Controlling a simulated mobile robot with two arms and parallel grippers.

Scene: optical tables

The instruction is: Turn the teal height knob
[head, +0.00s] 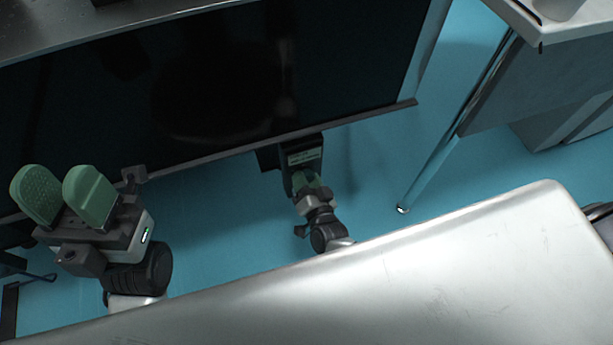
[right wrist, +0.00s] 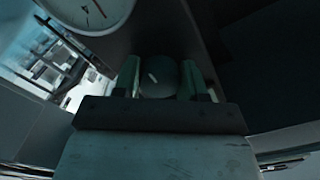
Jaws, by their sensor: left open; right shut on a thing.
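The teal height knob (right wrist: 158,78) shows in the right wrist view as a dark round knob with a short pale mark on its face. My right gripper (right wrist: 162,84) is shut on it, with one green finger on each side. In the head view my right gripper (head: 308,178) is low, at a dark box (head: 303,153) under the table's edge. The knob cannot be made out there. My left gripper (head: 62,194) is open and empty at the left, its two green pads apart, in front of the dark table side.
A large dark-sided table (head: 220,75) fills the upper left. Another table (head: 570,30) with a metal leg stands at the upper right. Blue floor (head: 390,165) is clear between them. A white round dial (right wrist: 90,10) is close above the knob in the right wrist view.

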